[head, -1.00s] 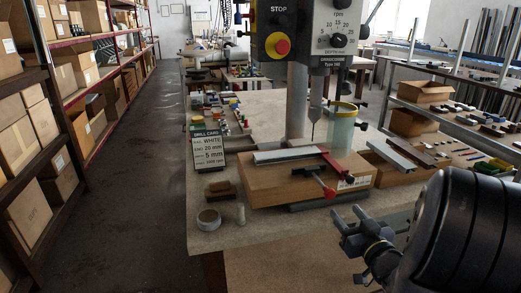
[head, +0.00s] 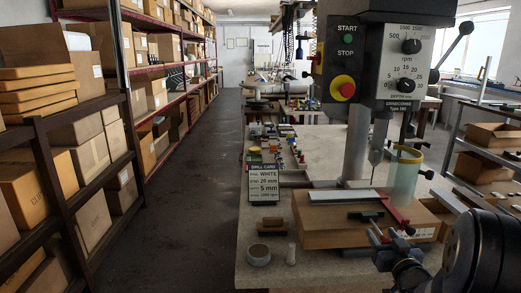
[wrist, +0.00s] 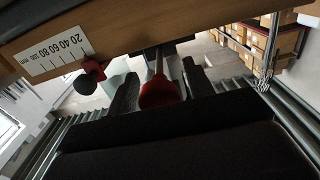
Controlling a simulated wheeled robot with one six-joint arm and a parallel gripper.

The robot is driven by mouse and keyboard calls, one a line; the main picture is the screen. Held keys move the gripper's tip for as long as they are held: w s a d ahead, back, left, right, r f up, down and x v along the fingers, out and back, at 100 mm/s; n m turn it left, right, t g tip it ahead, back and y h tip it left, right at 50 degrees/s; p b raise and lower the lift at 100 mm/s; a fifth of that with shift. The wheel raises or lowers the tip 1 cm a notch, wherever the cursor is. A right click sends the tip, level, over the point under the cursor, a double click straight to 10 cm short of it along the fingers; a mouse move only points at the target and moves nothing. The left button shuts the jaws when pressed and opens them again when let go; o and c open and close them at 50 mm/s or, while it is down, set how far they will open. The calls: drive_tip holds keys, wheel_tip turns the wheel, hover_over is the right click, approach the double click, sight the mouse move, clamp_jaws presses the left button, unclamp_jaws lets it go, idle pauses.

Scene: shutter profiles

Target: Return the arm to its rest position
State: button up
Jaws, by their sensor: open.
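My gripper (head: 385,238) is at the lower right of the head view, in front of the wooden block (head: 330,238). The wrist view shows its two dark fingers (wrist: 160,84) apart, with a red handle end (wrist: 160,93) showing between them. I cannot tell whether they touch it. A pale profile (head: 343,196) lies on the block. A clamp with a red bar (head: 396,211) and a black crosspiece (head: 365,215) is at the block's right part. My dark arm covers the lower right corner.
The drill press (head: 357,140) stands behind the block, its bit above it, with a clear cylinder (head: 404,176) beside it. A drill card (head: 264,184), tape roll (head: 258,255) and brush (head: 273,226) are on the bench's left. Shelves (head: 130,100) line the left; the aisle (head: 180,215) is clear.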

drive_tip(key=s+b, duration=0.2)
drive_tip(key=s, duration=1.2)
drive_tip(key=w+p, duration=0.2)
drive_tip(key=w, duration=1.4)
